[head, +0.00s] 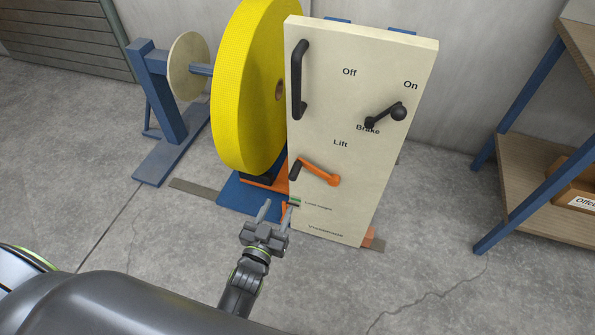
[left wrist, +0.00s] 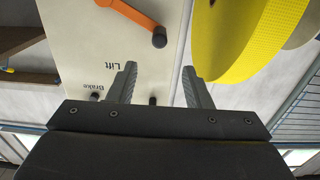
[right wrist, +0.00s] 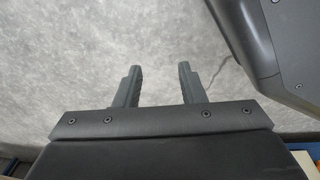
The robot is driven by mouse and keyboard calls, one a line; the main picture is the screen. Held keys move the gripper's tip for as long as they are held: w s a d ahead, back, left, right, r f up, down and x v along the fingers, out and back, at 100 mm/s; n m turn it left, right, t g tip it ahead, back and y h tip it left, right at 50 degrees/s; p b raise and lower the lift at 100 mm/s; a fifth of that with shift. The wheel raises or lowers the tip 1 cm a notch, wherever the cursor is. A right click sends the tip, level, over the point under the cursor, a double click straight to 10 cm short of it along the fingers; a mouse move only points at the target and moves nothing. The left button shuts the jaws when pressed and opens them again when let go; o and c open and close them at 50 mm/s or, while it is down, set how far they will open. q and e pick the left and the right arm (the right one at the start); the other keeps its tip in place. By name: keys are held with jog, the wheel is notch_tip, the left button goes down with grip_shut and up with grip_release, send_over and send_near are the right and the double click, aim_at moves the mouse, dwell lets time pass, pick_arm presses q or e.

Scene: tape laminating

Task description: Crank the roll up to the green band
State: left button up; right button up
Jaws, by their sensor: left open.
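The orange crank (head: 318,170) with a dark handle (head: 295,170) is low on the cream panel (head: 350,110), under the word "Lift". The crank arm (left wrist: 137,16) and its handle (left wrist: 160,38) also show in the left wrist view. A small green band (head: 295,202) is at the panel's lower left edge, with a bit of orange just below it. The yellow roll (head: 247,85) stands upright behind the panel's left side. My left gripper (head: 278,205) is open and empty, below the crank handle and apart from it. My right gripper (right wrist: 156,70) is open and empty over bare floor.
A black brake lever (head: 385,114) and a fixed black handle (head: 298,80) are higher on the panel. A blue stand with a pale disc (head: 188,66) is at left. A shelf with a box (head: 580,192) is at right. The floor in front is clear.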

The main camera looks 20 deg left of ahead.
aim_at(291, 179)
pick_arm(q)
jog(key=w+b, duration=0.1)
jog(key=w, duration=0.3)
jog(key=w+b, duration=0.1)
jog(key=w, duration=0.2)
jog(key=shift+w+d+f, duration=0.15)
jog(key=shift+w+d, duration=0.05)
jog(key=shift+w, duration=0.2)
jog(key=shift+w+b, duration=0.35)
jog(key=shift+w, duration=0.05)
jog(key=w+b, duration=0.2)
jog(key=w, duration=0.2)
jog(key=shift+w+d+b, duration=0.1)
jog(key=shift+w+b, duration=0.2)
jog(key=shift+b, duration=0.05)
jog(key=shift+w+b, duration=0.3)
jog(key=shift+w, duration=0.3)
pick_arm(e)
jog(key=w+a+r, duration=0.2)
jog(key=w+r, duration=0.1)
jog(key=r, duration=0.3)
jog(key=w+a+r+y, duration=0.1)
jog(key=w+r, duration=0.3)
jog(key=r, duration=0.2)
jog(key=shift+w+a+r+m, duration=0.3)
jog(key=shift+a+r+m, duration=0.05)
jog(key=shift+a+m, duration=0.05)
pick_arm(q)
grip_shut()
